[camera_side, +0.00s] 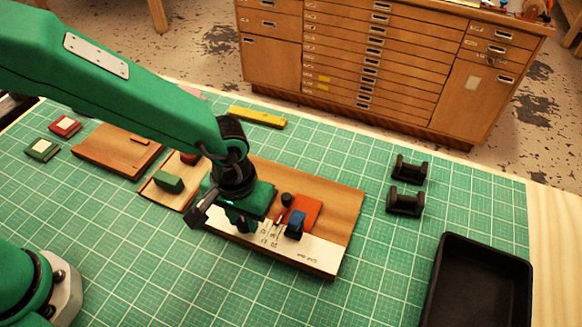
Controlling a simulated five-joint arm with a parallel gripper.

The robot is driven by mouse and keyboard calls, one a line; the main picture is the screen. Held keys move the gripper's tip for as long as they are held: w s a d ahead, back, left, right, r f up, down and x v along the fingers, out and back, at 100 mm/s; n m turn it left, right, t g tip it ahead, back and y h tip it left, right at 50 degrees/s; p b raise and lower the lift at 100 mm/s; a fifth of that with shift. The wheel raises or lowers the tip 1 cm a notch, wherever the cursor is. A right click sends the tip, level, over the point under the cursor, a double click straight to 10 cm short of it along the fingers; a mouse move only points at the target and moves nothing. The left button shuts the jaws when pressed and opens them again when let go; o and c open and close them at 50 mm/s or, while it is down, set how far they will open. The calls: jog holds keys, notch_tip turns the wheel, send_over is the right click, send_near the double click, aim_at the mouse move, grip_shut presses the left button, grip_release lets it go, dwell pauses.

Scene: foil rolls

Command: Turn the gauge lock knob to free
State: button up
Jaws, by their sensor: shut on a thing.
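The gauge is a wooden board (341,207) with a white printed scale strip (311,253) along its front edge. An orange slider (309,207) lies on it, with a black knob (287,199) at its left and an upright blue block (296,225) at its front. My gripper (243,227) points down over the left part of the board, left of the black knob and blue block. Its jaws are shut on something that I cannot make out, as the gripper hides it. I cannot tell which part is the lock knob or how it is turned.
A wooden board with a green block (169,182) stands just left of my gripper. Two black cradles (405,201) (410,169) and a black tray (478,291) are at right. A yellow bar (257,117) lies behind. The green mat in front is clear.

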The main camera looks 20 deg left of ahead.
aim_at(243, 221)
jog(key=shift+r, duration=0.1)
jog(key=o, duration=1)
jog(key=shift+r, duration=3.9)
jog(key=shift+a, duration=0.1)
